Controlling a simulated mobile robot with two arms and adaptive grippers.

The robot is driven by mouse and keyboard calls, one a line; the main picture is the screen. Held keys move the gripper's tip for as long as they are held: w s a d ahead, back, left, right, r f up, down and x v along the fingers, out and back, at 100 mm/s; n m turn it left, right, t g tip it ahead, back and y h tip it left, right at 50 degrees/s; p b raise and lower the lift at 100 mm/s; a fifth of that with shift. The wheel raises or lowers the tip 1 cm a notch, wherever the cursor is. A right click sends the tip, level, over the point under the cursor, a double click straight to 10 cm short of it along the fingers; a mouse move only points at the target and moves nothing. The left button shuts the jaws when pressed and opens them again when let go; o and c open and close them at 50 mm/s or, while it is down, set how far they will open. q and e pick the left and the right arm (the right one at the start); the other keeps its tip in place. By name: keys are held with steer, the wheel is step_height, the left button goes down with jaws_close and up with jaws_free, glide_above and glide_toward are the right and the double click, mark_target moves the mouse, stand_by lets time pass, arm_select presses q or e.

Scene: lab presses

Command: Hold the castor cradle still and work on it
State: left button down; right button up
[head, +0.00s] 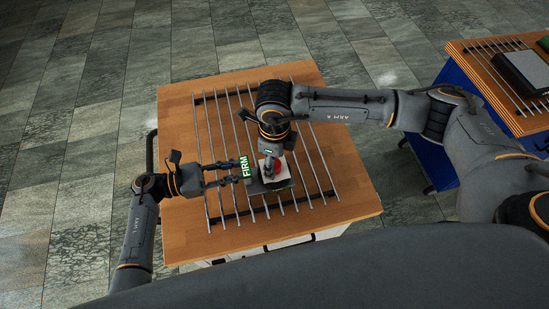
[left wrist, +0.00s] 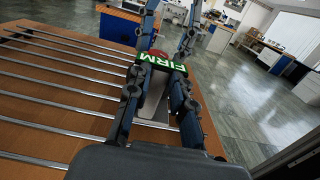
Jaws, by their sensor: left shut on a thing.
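The castor cradle (head: 268,186) is a small dark grey piece on the rods of the rack, with a green face (head: 245,168) that reads FIRM and a pale part beside it. My left gripper (head: 236,173) comes in from the left and is shut on the cradle at its green end. In the left wrist view the green FIRM face (left wrist: 163,62) sits between the left fingers. A red part (head: 277,166) shows at the cradle. My right gripper (head: 270,160) points down over the cradle; its fingertips are too small and covered to read.
The wooden table (head: 345,190) carries a rack of several metal rods (head: 222,125). Its right side is bare wood. A second wooden-topped bench (head: 480,80) with a blue body, rods and a grey box (head: 525,72) stands at upper right. Tiled floor lies clear between them.

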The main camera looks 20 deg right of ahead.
step_height(320, 180, up, 12)
stand_by(0.5)
step_height(320, 180, up, 8)
stand_by(0.8)
arm_select(q)
steer(key=c, duration=1.1)
jaws_free()
steer(key=shift+a, duration=0.15)
steer(key=a, duration=1.1)
steer(key=shift+w+a, duration=0.15)
steer(key=shift+a, duration=0.25)
